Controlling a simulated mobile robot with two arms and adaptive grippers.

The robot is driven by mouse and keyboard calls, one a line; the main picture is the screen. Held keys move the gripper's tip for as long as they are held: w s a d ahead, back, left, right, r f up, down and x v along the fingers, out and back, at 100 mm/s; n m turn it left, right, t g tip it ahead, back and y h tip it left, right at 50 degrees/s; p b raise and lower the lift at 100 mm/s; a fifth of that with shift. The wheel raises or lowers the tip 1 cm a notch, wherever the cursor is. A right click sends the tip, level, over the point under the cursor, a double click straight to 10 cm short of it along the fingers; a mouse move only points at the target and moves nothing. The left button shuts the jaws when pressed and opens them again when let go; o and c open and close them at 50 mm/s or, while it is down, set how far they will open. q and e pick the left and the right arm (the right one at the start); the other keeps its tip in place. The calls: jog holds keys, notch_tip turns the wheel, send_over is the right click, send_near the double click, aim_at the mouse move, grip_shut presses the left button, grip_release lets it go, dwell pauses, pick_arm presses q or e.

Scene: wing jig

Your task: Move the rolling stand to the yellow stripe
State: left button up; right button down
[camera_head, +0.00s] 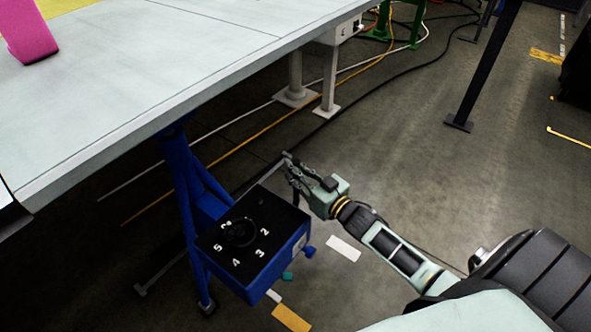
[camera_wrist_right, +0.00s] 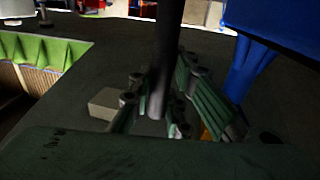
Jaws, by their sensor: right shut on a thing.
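The rolling stand is a blue frame with a blue box (camera_head: 291,254) on it. The box has a black top with a round knob and numbers. Its blue leg (camera_head: 183,200) reaches down beside the table, with a caster at the floor. My right gripper (camera_head: 290,170) is at the box's far edge, shut on the stand's grey handle bar (camera_head: 277,169). In the right wrist view the dark bar (camera_wrist_right: 166,70) stands between the fingers (camera_wrist_right: 155,112). A thin yellow line (camera_head: 205,170) runs across the floor under the table; I cannot tell whether it is the stripe or a cable. My left gripper is not in view.
A large pale table (camera_head: 190,80) fills the upper left, with a pink block (camera_head: 28,35) on it. Grey table legs (camera_head: 330,80) and a black post (camera_head: 485,70) stand behind. Cables cross the floor. Yellow marks (camera_head: 546,56) lie at the right. Floor at the centre right is open.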

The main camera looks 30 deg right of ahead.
jog(key=c, duration=1.6)
grip_release()
jog(key=shift+c, duration=0.2)
jog(key=shift+s, duration=0.15)
jog(key=s+d, duration=0.2)
jog(key=s, duration=0.9)
jog(key=shift+s+d, duration=0.15)
jog(key=shift+s, duration=0.2)
